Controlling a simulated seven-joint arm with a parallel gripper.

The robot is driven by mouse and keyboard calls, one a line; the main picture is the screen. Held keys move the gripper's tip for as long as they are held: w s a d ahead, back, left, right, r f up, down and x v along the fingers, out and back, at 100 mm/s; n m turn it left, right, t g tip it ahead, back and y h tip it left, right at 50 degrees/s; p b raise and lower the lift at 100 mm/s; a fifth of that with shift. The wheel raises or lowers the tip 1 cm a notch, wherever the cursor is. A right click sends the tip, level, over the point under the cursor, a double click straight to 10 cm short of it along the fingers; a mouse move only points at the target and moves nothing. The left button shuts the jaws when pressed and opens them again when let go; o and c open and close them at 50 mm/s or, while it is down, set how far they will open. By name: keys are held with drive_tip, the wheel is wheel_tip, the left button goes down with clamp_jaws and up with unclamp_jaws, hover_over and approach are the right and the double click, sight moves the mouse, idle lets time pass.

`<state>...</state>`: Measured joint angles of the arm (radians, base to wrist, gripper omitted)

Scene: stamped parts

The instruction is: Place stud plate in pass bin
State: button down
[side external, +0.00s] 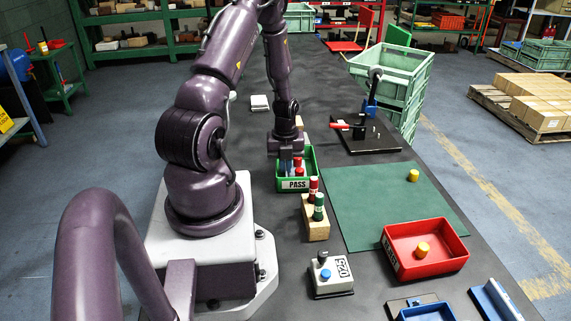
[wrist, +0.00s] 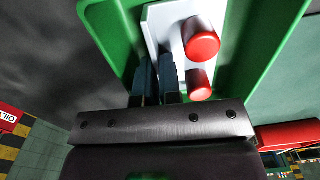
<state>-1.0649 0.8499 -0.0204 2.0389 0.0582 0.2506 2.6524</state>
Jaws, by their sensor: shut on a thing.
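The stud plate (wrist: 158,24) is a pale plate with two red-topped studs. In the wrist view it is inside the green walls of the pass bin (wrist: 262,45). My gripper (wrist: 157,72) is shut on the plate beside the studs. In the side view the green pass bin (side external: 312,176), labelled PASS, stands beside my arm. My gripper (side external: 288,164) reaches down into it, with the red studs of the plate (side external: 297,166) showing next to the fingers. The plate's lower edge is hidden, so I cannot tell whether it touches the bin floor.
A wooden block (side external: 316,231) with red and green cylinders stands in front of the bin. A green mat (side external: 370,210) holds a yellow part (side external: 413,175). A red bin (side external: 432,265) contains another. A clamp fixture (side external: 365,138) stands behind the mat; a grey device (side external: 331,278) is nearer.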

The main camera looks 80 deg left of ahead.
drive_tip(key=c, duration=1.6)
unclamp_jaws()
drive_tip(key=shift+f, duration=0.1)
wheel_tip(320, 180, up, 12)
drive_tip(key=w+d+r+n+t+y, duration=0.1)
drive_tip(key=w+d+r+n, duration=0.3)
drive_tip(key=w+d+r, duration=0.4)
drive_tip(key=s+d+r+n+t, duration=0.1)
drive_tip(key=s+d+r+n, duration=0.1)
drive_tip(key=d+r+n, duration=0.2)
drive_tip(key=s+d+r+n+t, duration=0.1)
drive_tip(key=d+r+n, duration=0.4)
drive_tip(key=d, duration=0.5)
drive_tip(key=s+d+r+n+t+h, duration=0.1)
drive_tip(key=s+d+r+n+t, duration=0.1)
drive_tip(key=d+r+n, duration=0.3)
drive_tip(key=shift+s+d+n+t, duration=0.15)
drive_tip(key=shift+s+d+n, duration=0.1)
drive_tip(key=shift+d, duration=0.5)
drive_tip(key=shift+s+d+n+t, duration=0.15)
drive_tip(key=shift+d+n, duration=0.1)
drive_tip(key=shift+d, duration=0.45)
